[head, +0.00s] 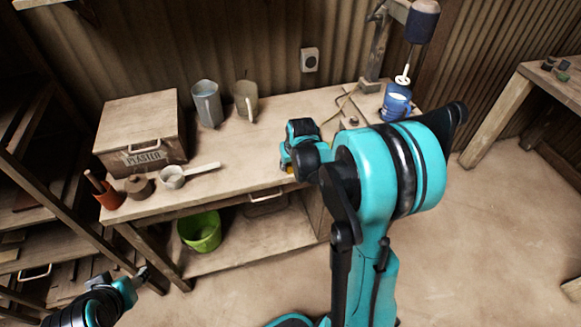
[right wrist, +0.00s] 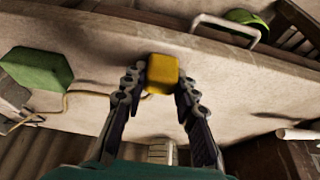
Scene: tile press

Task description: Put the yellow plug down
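The yellow plug (right wrist: 162,73) is a small block between the fingertips of my right gripper (right wrist: 161,82) in the right wrist view. The fingertips appear to touch it on both sides. In the head view my right gripper (head: 290,160) is over the front edge of the workbench (head: 245,148), mostly hidden by my own arm, with only a speck of yellow showing below it. Whether the plug touches the bench top I cannot tell. My left gripper (head: 139,275) is at the lower left, in front of the bench, its fingers too small to judge.
A green block (right wrist: 38,72) lies near the plug. A green bucket (head: 200,231) is below.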

